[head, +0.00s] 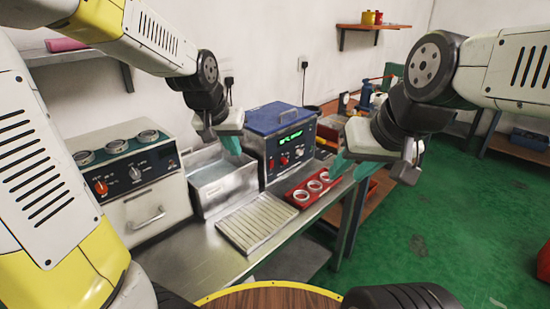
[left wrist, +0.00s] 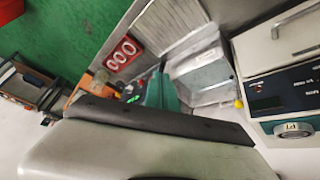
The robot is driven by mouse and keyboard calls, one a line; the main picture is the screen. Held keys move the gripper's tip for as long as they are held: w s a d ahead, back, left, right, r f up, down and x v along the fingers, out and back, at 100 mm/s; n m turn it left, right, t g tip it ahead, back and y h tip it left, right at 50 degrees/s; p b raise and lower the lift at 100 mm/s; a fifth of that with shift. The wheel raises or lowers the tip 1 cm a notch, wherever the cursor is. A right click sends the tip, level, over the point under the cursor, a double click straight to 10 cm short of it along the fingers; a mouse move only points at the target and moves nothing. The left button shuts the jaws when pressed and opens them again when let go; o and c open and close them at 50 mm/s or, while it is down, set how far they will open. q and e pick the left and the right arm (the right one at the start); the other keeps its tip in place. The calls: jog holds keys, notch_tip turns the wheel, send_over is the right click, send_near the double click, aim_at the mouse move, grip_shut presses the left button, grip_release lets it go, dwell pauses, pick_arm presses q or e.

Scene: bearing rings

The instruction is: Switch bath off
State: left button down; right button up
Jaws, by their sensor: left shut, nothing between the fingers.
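The metal bath (head: 225,190) holds pale liquid and stands on the steel bench. Right beside it is a blue control box (head: 284,120) with a lit green display (head: 291,138), a red switch (head: 284,160) and small knobs. The position of the switch is too small to tell. My left gripper (head: 233,146) is shut and empty, above the back of the bath and left of the control box. Its teal fingers (left wrist: 155,92) partly cover the box front in the left wrist view. My right gripper (head: 342,165) hangs right of the box, above the red tray; its finger gap cannot be made out.
The red tray (head: 297,199) holds metal rings. A ribbed drain tray (head: 255,222) lies in front of the bath. A beige machine (head: 160,212) with an orange knob stands left. A round wooden table (head: 275,298) is nearest me.

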pick_arm(q)
jog(key=w+d+f+m+t+y, duration=0.2)
jog(key=w+d+f+m, duration=0.3)
jog(key=w+d+f, duration=0.8)
jog(key=w+d, duration=0.1)
jog(key=w, duration=0.3)
jog(key=shift+w+d+f+m+y, duration=0.2)
jog(key=shift+d+f+m+y, duration=0.1)
jog(key=shift+y, duration=0.1)
send_near(272, 164)
jog(key=x, duration=0.6)
jog(key=shift+d+f, duration=0.35)
jog(key=shift+d, duration=0.2)
